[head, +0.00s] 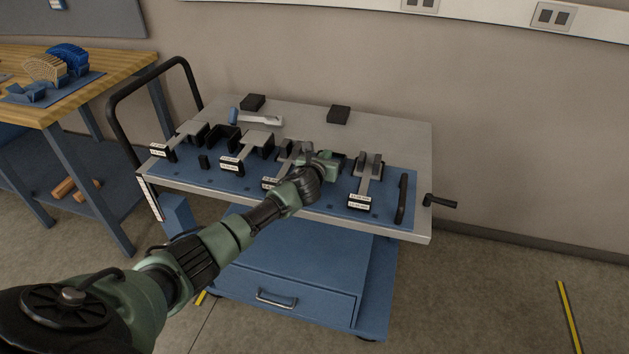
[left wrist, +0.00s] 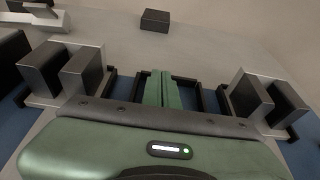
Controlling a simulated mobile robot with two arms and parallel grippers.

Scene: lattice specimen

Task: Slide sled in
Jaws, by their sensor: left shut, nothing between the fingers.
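Several grey metal sleds with black blocks and white label tags stand in a row on the blue panel (head: 225,183) of a cart. One sled (head: 367,182) is right of my left gripper, another (head: 283,163) is just left of it and partly hidden by my arm. In the left wrist view these show as a block pair at left (left wrist: 62,75) and one at right (left wrist: 265,100). My left gripper (left wrist: 163,89) is shut and empty, its fingertips over a black frame (left wrist: 196,97) between the two. In the head view the gripper (head: 329,160) hides most of that frame. I cannot tell which sled is meant.
Two dark blocks (head: 253,102) (head: 339,114) and a white piece with a blue end (head: 258,118) lie on the cart's grey top (head: 300,115). A black handle (head: 402,199) stands at the panel's right end. A wooden bench (head: 110,75) is at left.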

